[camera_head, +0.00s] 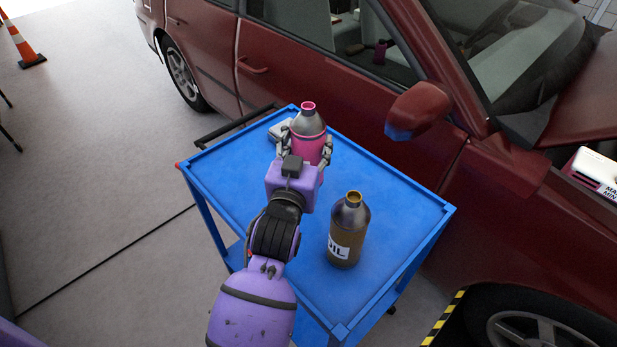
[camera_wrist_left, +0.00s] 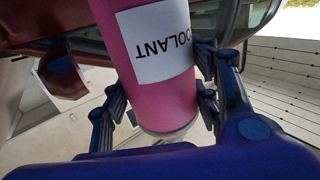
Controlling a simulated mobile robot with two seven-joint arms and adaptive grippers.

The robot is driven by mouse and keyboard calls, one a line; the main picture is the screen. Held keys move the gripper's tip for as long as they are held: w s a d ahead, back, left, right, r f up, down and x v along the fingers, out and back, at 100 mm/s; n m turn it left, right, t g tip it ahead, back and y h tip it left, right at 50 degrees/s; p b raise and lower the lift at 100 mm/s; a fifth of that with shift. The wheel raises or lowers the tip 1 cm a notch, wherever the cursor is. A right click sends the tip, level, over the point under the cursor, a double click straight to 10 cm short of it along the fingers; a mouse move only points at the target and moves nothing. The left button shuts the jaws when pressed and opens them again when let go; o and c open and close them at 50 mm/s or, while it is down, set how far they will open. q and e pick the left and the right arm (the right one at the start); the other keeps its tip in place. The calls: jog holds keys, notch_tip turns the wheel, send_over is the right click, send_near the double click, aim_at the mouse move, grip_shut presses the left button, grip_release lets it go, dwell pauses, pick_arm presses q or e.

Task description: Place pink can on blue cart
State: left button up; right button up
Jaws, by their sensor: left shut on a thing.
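The pink can (camera_head: 312,146) has a grey shoulder and a pink cap and stands upright over the far part of the blue cart (camera_head: 412,215). My left gripper (camera_head: 308,147) is shut on the pink can, with its fingers on both sides. In the left wrist view the pink can (camera_wrist_left: 160,100) sits between the fingers (camera_wrist_left: 160,95), its white label upside down. The can's base is hidden behind my gripper in the head view, so I cannot tell whether it touches the cart top. My right gripper is not in view.
A brown oil bottle (camera_head: 349,230) stands on the cart, right of my left arm. A grey item (camera_head: 279,129) lies at the cart's far edge, partly hidden. A dark red car (camera_head: 330,85) with a side mirror (camera_head: 417,108) stands close behind the cart.

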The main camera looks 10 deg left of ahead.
pick_arm(q)
notch_tip(320, 180, down, 7)
jog(key=shift+f, duration=0.15)
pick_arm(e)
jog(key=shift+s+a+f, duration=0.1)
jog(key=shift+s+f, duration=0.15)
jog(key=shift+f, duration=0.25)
pick_arm(q)
jog(key=shift+f+b, duration=0.15)
jog(key=shift+b, duration=0.15)
jog(key=o, duration=1.8)
jog(key=shift+f, duration=0.1)
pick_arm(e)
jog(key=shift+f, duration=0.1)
pick_arm(q)
jog(key=shift+o, duration=0.2)
